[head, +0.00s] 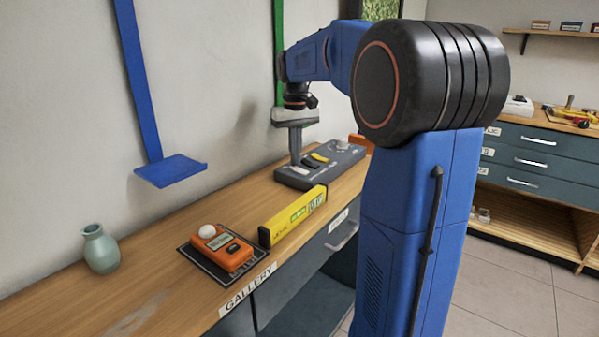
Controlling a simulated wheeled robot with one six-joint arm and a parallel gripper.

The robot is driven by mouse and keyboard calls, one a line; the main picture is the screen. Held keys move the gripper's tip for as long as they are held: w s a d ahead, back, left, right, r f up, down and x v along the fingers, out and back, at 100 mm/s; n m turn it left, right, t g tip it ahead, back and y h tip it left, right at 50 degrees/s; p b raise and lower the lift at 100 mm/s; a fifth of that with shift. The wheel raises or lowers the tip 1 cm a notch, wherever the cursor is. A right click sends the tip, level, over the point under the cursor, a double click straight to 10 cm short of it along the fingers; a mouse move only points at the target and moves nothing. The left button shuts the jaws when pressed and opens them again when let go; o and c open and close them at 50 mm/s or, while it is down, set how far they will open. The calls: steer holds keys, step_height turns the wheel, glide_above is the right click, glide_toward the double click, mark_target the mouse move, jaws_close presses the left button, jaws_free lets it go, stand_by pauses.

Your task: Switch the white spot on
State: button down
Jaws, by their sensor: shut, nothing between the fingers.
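A dark grey control box (345,158) lies on the wooden bench against the wall. Its top carries a yellow part (319,158), a light part beside it and a pale round knob (343,143) near the far end. Labels on it are too small to read. My gripper (295,162) points down over the near left part of the box, its fingers shut and empty. The fingertips are at or just above the box top; I cannot tell whether they touch it. They hide part of the box. No white spot lamp can be made out for certain.
An orange meter (222,250) with a white dome lies on a dark mat (193,256). A yellow level (291,216) lies between it and the box. A green vase (100,250) stands at left. A blue bracket (171,171) hangs on the wall. Drawers (535,160) stand at right.

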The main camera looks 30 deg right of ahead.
steer(key=shift+f, duration=0.35)
stand_by(0.3)
step_height(320, 180, up, 7)
stand_by(0.9)
stand_by(0.5)
